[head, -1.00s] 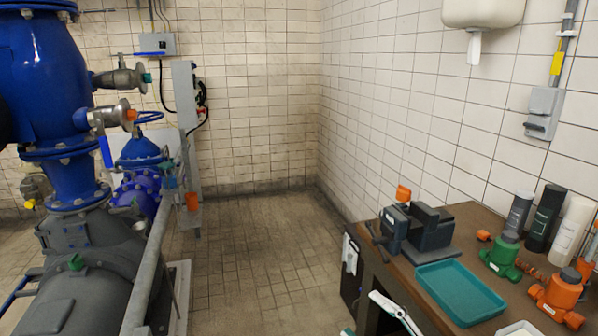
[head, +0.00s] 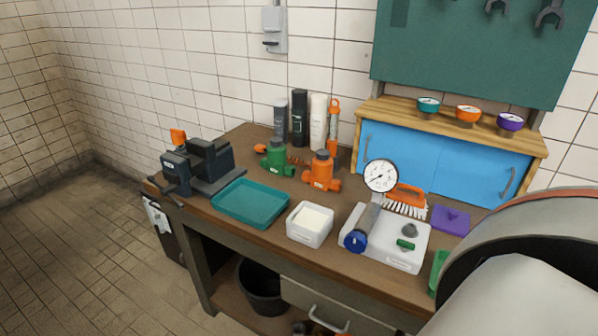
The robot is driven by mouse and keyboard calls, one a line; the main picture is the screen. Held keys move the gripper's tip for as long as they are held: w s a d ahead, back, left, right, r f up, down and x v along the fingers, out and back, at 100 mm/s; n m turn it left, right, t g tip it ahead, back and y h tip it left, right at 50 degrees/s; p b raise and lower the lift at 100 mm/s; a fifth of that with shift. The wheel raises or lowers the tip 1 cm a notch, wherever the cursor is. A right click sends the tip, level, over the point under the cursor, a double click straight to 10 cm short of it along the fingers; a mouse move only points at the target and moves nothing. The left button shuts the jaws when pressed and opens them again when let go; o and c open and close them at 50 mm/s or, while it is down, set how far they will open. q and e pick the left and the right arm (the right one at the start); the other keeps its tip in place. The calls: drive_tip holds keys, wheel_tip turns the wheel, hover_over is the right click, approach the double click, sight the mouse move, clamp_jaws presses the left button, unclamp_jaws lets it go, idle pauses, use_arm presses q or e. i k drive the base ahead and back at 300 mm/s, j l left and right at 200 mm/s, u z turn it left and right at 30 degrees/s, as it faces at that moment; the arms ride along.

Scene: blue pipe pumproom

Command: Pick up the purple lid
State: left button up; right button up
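A flat purple lid (head: 452,219) with a small raised part lies on the brown workbench (head: 258,136), right of the orange brush and behind the white tray. My own large rounded part fills the lower right of the head view, just in front of the lid's right side. Neither of my grippers shows in this view.
The bench holds a vise (head: 205,165), a teal tray (head: 250,203), a white tub (head: 310,224), a white tray (head: 385,238) with a pressure gauge (head: 381,176), an orange brush (head: 408,200) and green and orange valves. A blue cabinet (head: 440,165) stands behind. The floor at left is clear.

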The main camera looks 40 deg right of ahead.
sight(453, 222)
drive_tip(key=z, duration=1.3)
